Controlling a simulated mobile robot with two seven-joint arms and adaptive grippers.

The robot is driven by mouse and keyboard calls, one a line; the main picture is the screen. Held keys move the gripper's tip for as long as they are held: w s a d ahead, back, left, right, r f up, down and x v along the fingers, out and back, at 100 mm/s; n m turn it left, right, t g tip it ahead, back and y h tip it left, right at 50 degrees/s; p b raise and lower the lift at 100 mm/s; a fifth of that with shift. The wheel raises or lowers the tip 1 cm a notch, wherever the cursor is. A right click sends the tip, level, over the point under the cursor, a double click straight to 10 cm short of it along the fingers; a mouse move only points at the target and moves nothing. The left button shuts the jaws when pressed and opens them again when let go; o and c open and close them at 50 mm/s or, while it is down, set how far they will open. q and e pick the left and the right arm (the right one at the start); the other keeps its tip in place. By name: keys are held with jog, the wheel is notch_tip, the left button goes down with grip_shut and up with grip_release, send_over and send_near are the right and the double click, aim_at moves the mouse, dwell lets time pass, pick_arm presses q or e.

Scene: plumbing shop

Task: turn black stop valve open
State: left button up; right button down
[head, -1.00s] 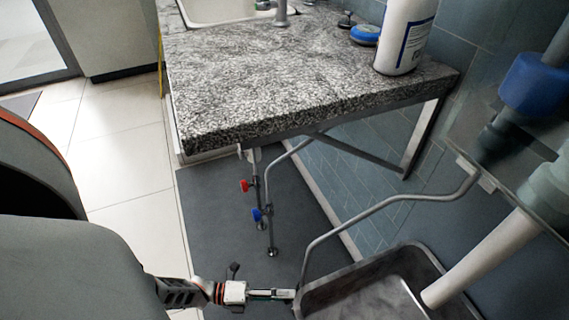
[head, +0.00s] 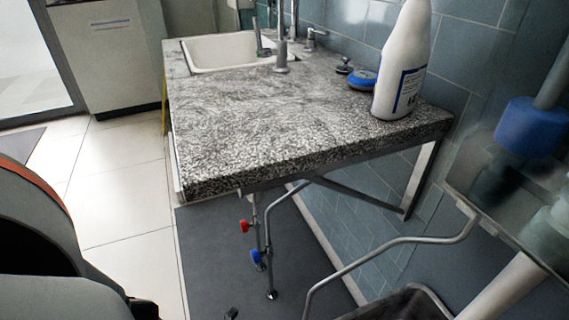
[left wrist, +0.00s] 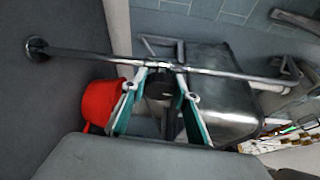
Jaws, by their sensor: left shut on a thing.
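In the left wrist view, my left gripper (left wrist: 166,78) is shut on a dark piece, which looks like the black stop valve (left wrist: 160,91). The valve sits at a metal pipe (left wrist: 95,56) that crosses the view, and the two teal-lined fingers lie on either side of it. How far its handle is turned cannot be told. In the head view, the left gripper is below the bottom edge. A small black piece (head: 232,313) shows at that edge; I cannot tell what it belongs to. My right gripper is not in view.
A red valve (head: 244,226) and a blue valve (head: 256,256) are on pipes under the speckled counter (head: 290,130). A white bottle (head: 403,65) stands on the counter. In the left wrist view, a red rounded thing (left wrist: 102,98) is close beside the left finger.

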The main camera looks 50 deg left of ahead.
pick_arm(q)
jog(key=o, duration=1.1)
jog(key=shift+v, duration=3.75)
jog(key=shift+s+d, duration=0.1)
